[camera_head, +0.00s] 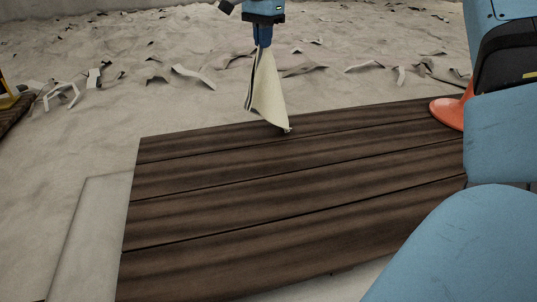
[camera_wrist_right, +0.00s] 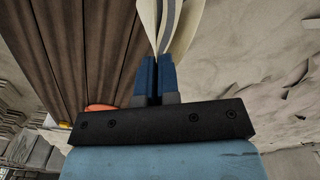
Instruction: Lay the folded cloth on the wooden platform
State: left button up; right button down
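A cream cloth (camera_head: 266,92) with a dark stripe along one edge hangs in folds from my right gripper (camera_head: 262,42). The gripper is shut on the cloth's upper end, and the cloth's lower tip is over the far edge of the dark wooden platform (camera_head: 290,190). I cannot tell whether the tip touches the boards. In the right wrist view the blue fingers (camera_wrist_right: 154,78) are closed together on the cloth (camera_wrist_right: 172,25), and the platform (camera_wrist_right: 85,50) is at the left. My left gripper is not in view.
An orange object (camera_head: 452,110) stands at the platform's right far end, partly hidden by my blue arm. Pale curled scraps (camera_head: 180,76) lie scattered on the sandy ground (camera_head: 80,130) beyond the platform. The platform's top is otherwise bare.

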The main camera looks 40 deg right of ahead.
jog(key=s+a+f, duration=0.6)
jog(key=s+f, duration=0.2)
jog(key=s+a+f, duration=0.7)
jog(key=s+f, duration=0.1)
jog(key=f, duration=0.1)
jog(key=s+a+f, duration=0.7)
jog(key=s+f, duration=0.1)
jog(key=f, duration=0.1)
jog(key=c, duration=0.9)
grip_release()
jog(key=shift+r, duration=0.1)
jog(key=shift+s+a+r, duration=0.2)
jog(key=shift+s+r, duration=0.05)
jog(key=shift+r, duration=0.5)
jog(key=shift+s+a+r, duration=0.2)
jog(key=shift+r, duration=0.55)
jog(key=r, duration=0.2)
jog(key=s+a+r, duration=0.1)
jog(key=r, duration=0.1)
jog(key=s+a+r+p, duration=0.1)
jog(key=r, duration=0.2)
jog(key=shift+s, duration=0.15)
